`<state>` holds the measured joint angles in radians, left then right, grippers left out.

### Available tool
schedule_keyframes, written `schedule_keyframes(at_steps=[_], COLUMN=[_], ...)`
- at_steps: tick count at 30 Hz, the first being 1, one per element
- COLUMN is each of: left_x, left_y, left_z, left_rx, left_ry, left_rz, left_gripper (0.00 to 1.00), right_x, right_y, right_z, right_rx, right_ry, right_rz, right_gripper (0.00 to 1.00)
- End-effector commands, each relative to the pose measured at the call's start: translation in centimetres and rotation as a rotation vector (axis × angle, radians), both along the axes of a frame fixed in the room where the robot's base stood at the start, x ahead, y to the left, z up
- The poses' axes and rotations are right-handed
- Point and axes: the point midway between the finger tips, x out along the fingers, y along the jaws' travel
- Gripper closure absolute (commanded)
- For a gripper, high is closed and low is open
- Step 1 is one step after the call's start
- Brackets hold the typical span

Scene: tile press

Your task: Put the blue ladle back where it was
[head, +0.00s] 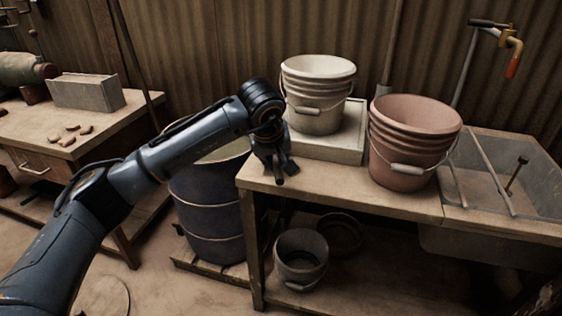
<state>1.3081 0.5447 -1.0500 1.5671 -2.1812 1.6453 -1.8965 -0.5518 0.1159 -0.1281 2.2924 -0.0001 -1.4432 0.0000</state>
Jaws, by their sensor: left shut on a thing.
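My left gripper (278,178) is at the front left corner of the wooden bench (320,187), beside the dark blue barrel (208,205). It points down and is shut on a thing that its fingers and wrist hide. I cannot make out the blue ladle anywhere in the head view, so I cannot tell by sight whether it is the held thing. My right gripper is not in view.
A cream bucket (318,97) stands on a pale block (335,143), with a pink bucket (410,145) to its right. A sink (530,180) is at the bench's right end. A grey bucket (300,262) stands below. The bench's front left is clear.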

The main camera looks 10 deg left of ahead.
Motion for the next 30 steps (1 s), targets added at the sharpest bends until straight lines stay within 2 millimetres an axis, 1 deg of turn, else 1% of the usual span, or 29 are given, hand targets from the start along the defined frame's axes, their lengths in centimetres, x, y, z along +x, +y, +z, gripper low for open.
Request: schedule_keyframes(at_steps=[3, 6, 9, 12, 24, 25, 26, 27, 28, 30], left_x=[0.6, 0.5, 0.5, 0.6, 0.6, 0.5, 0.5, 0.5, 0.5, 0.5], left_y=[0.6, 0.6, 0.6, 0.5, 0.5, 0.5, 0.5, 0.5, 0.5, 0.6], left_z=[-1.0, -2.5, -3.5, -3.8, -4.1, -4.1, -4.1, -4.1, -4.1, -4.1], left_rx=[-0.001, -0.001, -0.001, -0.001, 0.0, 0.0, 0.0, 0.0, 0.0, 0.0], left_ry=[-0.002, 0.001, -0.001, -0.004, -0.003, -0.001, -0.001, -0.001, -0.001, -0.001], left_rz=[0.004, 0.001, 0.001, 0.001, 0.001, 0.0, 0.001, 0.001, 0.001, 0.001], left_gripper=[1.0, 1.0, 1.0, 1.0, 1.0, 0.8, 0.74, 0.66, 0.59, 0.58], right_x=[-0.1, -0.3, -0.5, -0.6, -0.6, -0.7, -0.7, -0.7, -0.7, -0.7], right_y=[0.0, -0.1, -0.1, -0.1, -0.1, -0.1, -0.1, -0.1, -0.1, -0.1], right_z=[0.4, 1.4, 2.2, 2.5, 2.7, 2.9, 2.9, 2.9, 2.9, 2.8], right_rx=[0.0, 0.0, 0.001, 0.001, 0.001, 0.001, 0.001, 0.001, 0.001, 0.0], right_ry=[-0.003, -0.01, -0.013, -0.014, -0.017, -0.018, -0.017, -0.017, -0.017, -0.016], right_rz=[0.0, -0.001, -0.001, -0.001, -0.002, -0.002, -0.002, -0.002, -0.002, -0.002], right_gripper=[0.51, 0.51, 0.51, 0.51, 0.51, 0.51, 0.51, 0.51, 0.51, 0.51])
